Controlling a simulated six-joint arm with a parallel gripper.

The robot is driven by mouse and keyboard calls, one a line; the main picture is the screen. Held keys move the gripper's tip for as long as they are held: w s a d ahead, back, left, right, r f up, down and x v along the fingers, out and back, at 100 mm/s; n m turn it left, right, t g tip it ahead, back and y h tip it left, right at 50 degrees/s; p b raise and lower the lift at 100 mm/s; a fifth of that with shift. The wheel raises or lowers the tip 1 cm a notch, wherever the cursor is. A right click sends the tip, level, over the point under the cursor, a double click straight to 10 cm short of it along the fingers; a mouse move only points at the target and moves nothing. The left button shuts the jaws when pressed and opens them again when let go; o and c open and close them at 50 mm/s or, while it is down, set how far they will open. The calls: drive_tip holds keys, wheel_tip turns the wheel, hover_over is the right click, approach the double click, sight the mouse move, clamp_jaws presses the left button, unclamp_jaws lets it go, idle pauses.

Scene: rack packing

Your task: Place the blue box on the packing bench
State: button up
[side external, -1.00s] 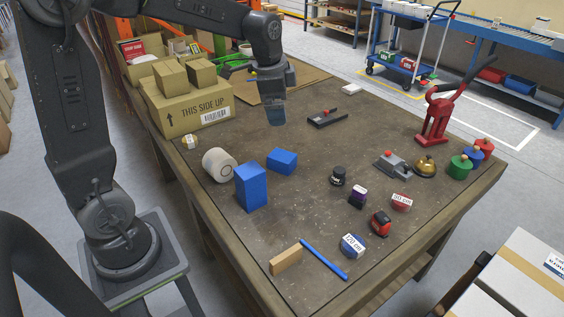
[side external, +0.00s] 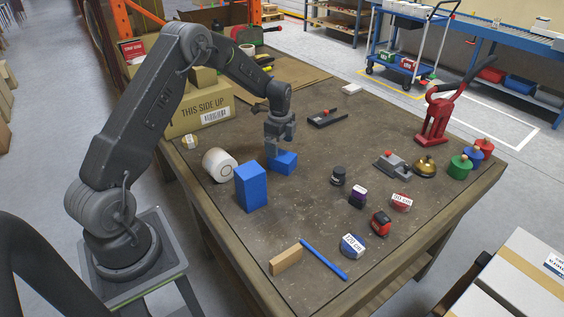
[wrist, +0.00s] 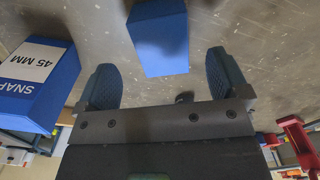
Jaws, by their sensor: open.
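Two blue boxes rest on the packing bench (side external: 330,235). One is a small low blue box (side external: 287,164); the other is a tall upright blue box (side external: 251,187) to its left and nearer. My gripper (side external: 279,152) points down right at the small box and partly hides it. In the wrist view the two fingers (wrist: 165,78) are spread apart, with a plain blue box (wrist: 158,40) ahead between them, not clasped. A blue box with a white "SNAP 45 MM" label (wrist: 38,80) is at the left there, apart from the fingers; it seems to be the tall one.
A white roll (side external: 219,165) lies left of the small box. Cardboard cartons (side external: 195,110) stand at the back left. A stapler-like tool (side external: 327,118) lies behind right. Small items, a blue pen (side external: 324,260) and a red press (side external: 437,115) occupy the right and front.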

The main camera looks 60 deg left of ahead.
sight(280, 155)
drive_tip(key=shift+a+f, duration=0.1)
drive_tip(key=shift+f, duration=3.5)
drive_tip(key=shift+w, duration=0.1)
drive_tip(key=c, duration=1.2)
drive_tip(key=shift+o, duration=0.2)
drive_tip(key=shift+r, duration=0.1)
